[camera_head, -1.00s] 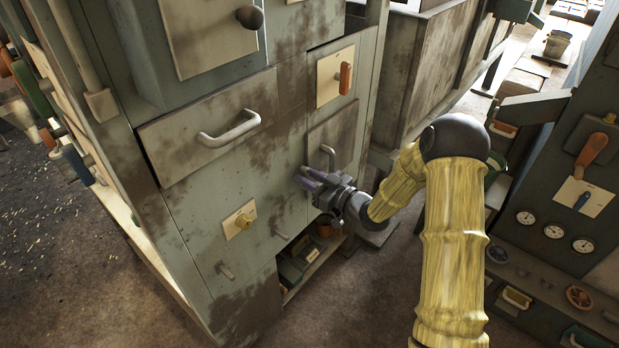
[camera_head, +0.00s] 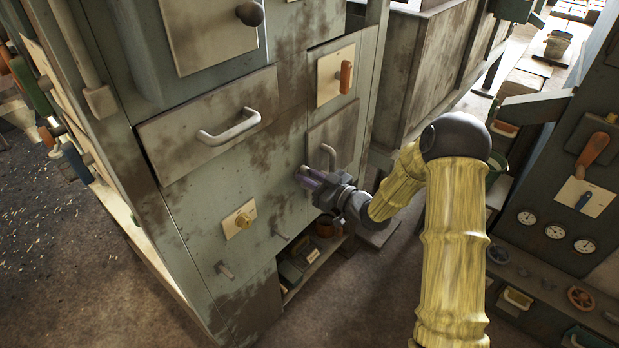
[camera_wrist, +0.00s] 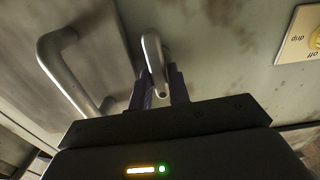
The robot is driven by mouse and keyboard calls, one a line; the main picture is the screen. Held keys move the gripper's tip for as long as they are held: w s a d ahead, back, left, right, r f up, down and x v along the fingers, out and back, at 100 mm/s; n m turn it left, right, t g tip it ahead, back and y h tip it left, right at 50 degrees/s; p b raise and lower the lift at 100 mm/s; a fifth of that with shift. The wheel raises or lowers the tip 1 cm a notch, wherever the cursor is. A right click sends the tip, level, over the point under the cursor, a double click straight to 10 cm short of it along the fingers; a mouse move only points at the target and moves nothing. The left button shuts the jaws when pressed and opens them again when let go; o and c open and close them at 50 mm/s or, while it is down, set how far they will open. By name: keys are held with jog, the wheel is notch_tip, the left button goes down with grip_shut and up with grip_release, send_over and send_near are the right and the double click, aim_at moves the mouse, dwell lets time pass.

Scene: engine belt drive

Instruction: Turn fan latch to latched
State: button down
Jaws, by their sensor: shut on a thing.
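The fan latch looks to be a small rounded grey metal lever (camera_wrist: 153,55) on the green-grey cabinet face. It stands between the two dark purplish fingers of my gripper (camera_wrist: 160,88) in the wrist view, and the fingers are shut on it. In the head view my gripper (camera_head: 312,180) reaches the cabinet front from the right, just below a small panel with a curved handle (camera_head: 329,156). There the fingers hide most of the latch. I cannot tell its latched or unlatched marking.
The curved handle (camera_wrist: 72,72) is close beside my fingers in the wrist view. A yellow knob on a pale plate (camera_head: 239,221) is to the left, with small pegs below. An orange lever (camera_head: 346,77) is above. An open shelf with boxes (camera_head: 298,262) lies below.

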jog(key=shift+f+b, duration=0.15)
jog(key=shift+b, duration=0.15)
jog(key=n+b, duration=0.5)
jog(key=b, duration=0.2)
jog(key=f+n+b, duration=0.1)
jog(key=n+b, duration=0.5)
jog(key=b, duration=0.2)
jog(key=n+b, duration=0.6)
jog(key=b, duration=0.2)
jog(key=shift+s+a+f, duration=0.15)
jog(key=shift+s+a, duration=0.1)
jog(key=shift+s, duration=0.15)
jog(key=c, duration=1.6)
grip_release()
jog(key=shift+c, duration=0.2)
jog(key=shift+n, duration=0.3)
